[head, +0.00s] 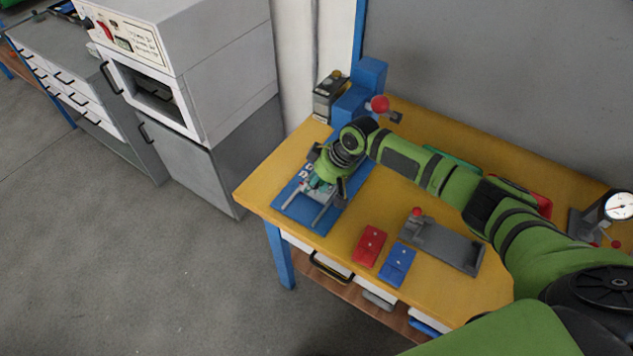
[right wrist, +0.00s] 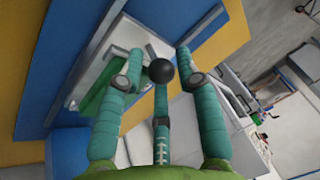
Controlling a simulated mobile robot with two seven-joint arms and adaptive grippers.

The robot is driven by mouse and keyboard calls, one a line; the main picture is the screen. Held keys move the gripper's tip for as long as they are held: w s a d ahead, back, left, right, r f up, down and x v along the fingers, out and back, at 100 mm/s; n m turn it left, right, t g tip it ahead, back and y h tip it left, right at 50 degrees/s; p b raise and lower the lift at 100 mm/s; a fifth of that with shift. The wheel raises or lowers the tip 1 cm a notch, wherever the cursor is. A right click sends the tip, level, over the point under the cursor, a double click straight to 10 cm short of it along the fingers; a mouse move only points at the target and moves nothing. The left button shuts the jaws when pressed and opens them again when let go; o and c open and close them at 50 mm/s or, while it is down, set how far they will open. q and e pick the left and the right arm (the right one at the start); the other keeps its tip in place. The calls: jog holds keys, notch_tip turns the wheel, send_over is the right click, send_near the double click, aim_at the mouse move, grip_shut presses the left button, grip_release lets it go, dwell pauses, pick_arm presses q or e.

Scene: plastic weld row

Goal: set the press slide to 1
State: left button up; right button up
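The press has a blue column (head: 367,78) with a red knob (head: 379,104) and a blue base plate (head: 285,207). A grey slide with two pale rails (head: 322,213) lies on the base, and small white marks (head: 305,172) show beside it. My right gripper (head: 320,184) is low over the slide and hides part of it. In the right wrist view my right gripper (right wrist: 160,62) has its teal fingers apart. A black ball (right wrist: 161,71) shows between them, with a visible gap on each side. I cannot read the slide's setting. My left gripper is not in view.
A red block (head: 369,246), a blue block (head: 397,265) and a grey fixture (head: 445,246) lie on the yellow tabletop (head: 262,192). A dial gauge (head: 619,206) stands at the far right. A grey-white machine (head: 225,65) stands left across open floor.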

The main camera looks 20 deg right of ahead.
jog(key=shift+r, duration=0.1)
jog(key=shift+s+d+r, duration=0.1)
jog(key=shift+d+r, duration=0.05)
jog(key=shift+r, duration=0.1)
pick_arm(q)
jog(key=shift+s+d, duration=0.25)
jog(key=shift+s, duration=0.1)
pick_arm(e)
jog(key=s+d, duration=0.2)
jog(key=d, duration=0.1)
jog(key=s+d, duration=0.5)
jog(key=d, duration=0.1)
jog(key=shift+s+d+r, duration=0.2)
jog(key=shift+s+d, duration=0.1)
